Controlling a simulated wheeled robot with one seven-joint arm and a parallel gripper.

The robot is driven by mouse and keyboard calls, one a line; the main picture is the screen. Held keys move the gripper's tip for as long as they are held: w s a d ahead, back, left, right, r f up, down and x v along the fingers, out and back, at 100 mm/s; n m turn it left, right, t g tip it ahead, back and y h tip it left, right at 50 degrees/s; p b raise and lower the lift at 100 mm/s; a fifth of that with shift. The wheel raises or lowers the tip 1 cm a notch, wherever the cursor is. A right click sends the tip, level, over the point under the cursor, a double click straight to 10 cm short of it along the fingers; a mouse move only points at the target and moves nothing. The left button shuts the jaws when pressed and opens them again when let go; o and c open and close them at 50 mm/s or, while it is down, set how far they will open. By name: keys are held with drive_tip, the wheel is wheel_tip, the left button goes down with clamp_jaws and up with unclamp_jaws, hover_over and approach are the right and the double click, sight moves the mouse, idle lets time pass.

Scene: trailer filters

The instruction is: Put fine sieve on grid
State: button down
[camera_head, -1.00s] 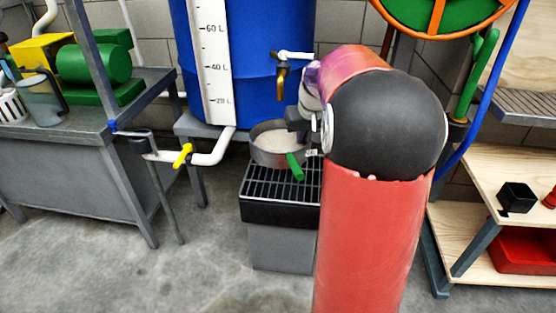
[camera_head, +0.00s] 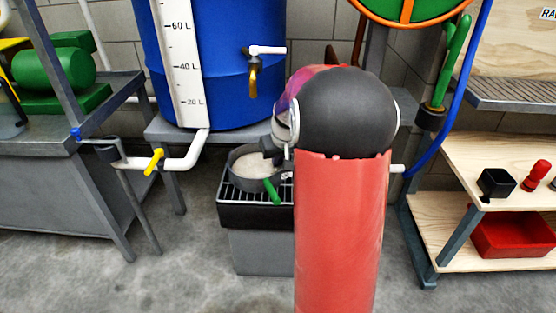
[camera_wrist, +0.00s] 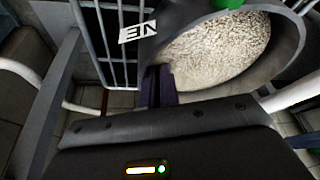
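The fine sieve (camera_head: 243,181) is a round grey pan with a pale mesh and a green handle (camera_head: 272,192). In the head view it is level, over the back part of the black barred grid (camera_head: 228,198). I cannot tell whether it touches the bars. My gripper (camera_head: 272,150) is at the sieve's back right side, partly hidden by my arm. In the wrist view my gripper (camera_wrist: 160,86) has its dark fingers together at the sieve's rim (camera_wrist: 213,92), with the pale mesh (camera_wrist: 215,50) beyond. Grid bars (camera_wrist: 108,35) show beside it.
A blue barrel (camera_head: 222,70) with a brass tap (camera_head: 253,75) stands behind the grid. A white pipe with a yellow valve (camera_head: 153,161) is at the left, by a grey table (camera_head: 60,190). Wooden shelves (camera_head: 450,180) with a red bin (camera_head: 512,237) are at the right.

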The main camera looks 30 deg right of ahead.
drive_tip(key=shift+f, duration=0.1)
drive_tip(key=c, duration=1.6)
unclamp_jaws()
drive_tip(key=shift+c, duration=0.2)
